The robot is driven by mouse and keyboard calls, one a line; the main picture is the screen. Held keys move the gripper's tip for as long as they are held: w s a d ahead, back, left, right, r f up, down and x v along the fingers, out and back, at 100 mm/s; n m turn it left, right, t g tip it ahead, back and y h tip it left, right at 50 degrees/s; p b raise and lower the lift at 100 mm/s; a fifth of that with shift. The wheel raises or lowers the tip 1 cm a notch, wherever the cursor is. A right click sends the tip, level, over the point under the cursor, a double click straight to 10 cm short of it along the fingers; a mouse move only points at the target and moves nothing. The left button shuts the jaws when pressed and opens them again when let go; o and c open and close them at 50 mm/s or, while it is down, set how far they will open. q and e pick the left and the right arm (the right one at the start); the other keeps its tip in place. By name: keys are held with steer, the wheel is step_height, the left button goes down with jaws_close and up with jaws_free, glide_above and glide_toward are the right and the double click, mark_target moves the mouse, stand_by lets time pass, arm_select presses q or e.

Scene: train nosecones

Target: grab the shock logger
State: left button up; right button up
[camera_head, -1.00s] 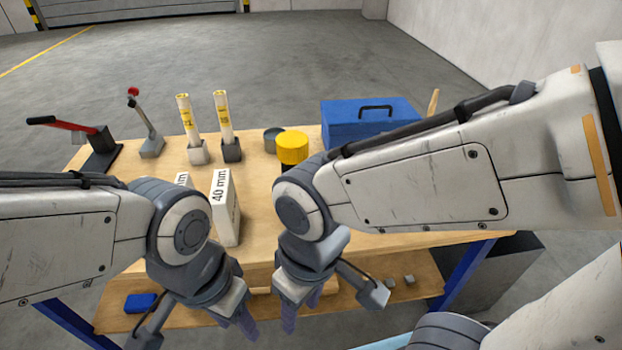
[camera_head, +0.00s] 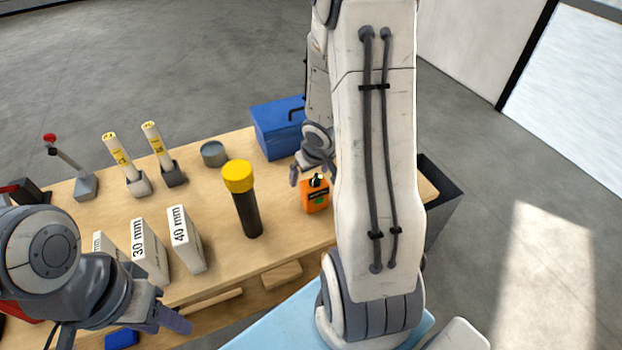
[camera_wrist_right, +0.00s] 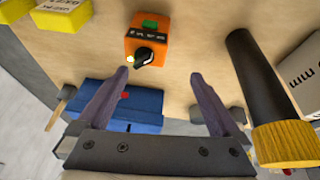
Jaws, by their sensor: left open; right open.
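The shock logger, which I take to be the orange box (camera_head: 315,198) with a green patch and a black knob, stands on the workbench (camera_head: 215,220) near its right end. It also shows in the right wrist view (camera_wrist_right: 146,52), top centre-left, with a small lit yellow light beside the knob. My right gripper (camera_head: 312,174) is open just behind and above the box in the head view. In the wrist view its fingers (camera_wrist_right: 160,76) are apart and empty, with the box beyond the tips. My left gripper (camera_head: 165,314) is low at the bench's front left, away from the box.
A black tube with a yellow cap (camera_head: 240,178) stands left of the box. A blue toolbox (camera_head: 278,130) sits behind. White labelled blocks (camera_head: 150,252) stand front left. Yellow boxes (camera_wrist_right: 62,14) show in the wrist view.

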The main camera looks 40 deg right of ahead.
mark_target(316, 183)
steer(key=shift+m, duration=0.4)
steer(key=d+f+b, duration=0.1)
steer(key=d+f, duration=0.1)
steer(key=f, duration=0.1)
steer(key=d+f+b, duration=0.1)
steer(key=f, duration=0.1)
steer(key=shift+w+b, duration=0.15)
steer(key=shift+b, duration=0.2)
steer(key=b+x, duration=0.3)
steer(key=x, duration=0.3)
steer(key=shift+w+r, duration=0.1)
steer(key=shift+w, duration=0.05)
arm_select(q)
step_height(316, 183, down, 5)
steer(key=shift+r, duration=0.1)
arm_select(e)
steer(key=shift+r, duration=0.1)
steer(key=c, duration=1.3)
